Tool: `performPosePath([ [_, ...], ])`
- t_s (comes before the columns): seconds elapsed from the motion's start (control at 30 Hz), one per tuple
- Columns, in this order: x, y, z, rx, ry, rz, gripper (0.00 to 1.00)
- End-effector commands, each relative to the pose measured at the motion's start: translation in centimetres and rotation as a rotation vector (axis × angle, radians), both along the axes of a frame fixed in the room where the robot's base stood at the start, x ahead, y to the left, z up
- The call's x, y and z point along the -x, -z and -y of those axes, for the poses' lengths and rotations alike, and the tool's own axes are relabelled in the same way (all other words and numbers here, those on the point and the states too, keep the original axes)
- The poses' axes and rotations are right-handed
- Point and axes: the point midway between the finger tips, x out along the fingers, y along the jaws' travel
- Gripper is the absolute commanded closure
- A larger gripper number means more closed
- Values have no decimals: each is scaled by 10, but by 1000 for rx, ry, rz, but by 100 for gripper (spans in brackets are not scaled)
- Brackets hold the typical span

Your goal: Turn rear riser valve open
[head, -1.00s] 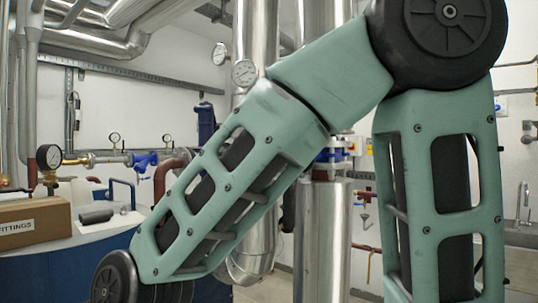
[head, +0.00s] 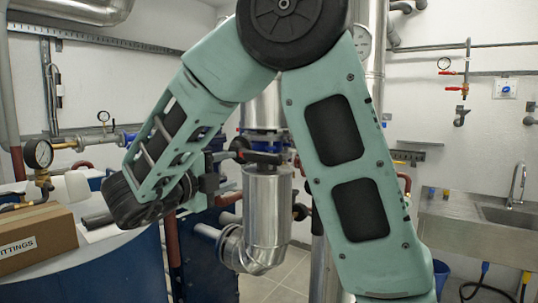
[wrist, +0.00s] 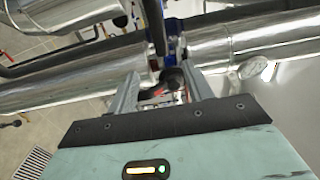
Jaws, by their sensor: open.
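The riser (head: 268,205) is a thick silver clad pipe, with a blue valve body and flanges (head: 263,135) above its lower cladding. In the wrist view the blue valve (wrist: 177,50) sits between two clad pipe lengths. A dark rounded valve part (wrist: 172,76), with a red bit beside it, shows between my fingers.
A cardboard fittings box (head: 38,243) stands on a blue-sided, white-topped tank (head: 95,268) at left. A pressure gauge (head: 38,154) is behind it. A sink (head: 490,212) is at right. Pipes crowd the riser's lower part. My arm hides part of the riser.

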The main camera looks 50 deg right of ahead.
Motion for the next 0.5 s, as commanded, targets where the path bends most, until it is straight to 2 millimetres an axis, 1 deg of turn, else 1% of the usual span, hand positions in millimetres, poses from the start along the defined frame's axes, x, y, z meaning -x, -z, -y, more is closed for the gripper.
performPosePath([
  [0.17, -1, -4, 28, 1, 2, -4, 49],
  [0.5, -7, -5, 99, 0, 1, -5, 49],
])
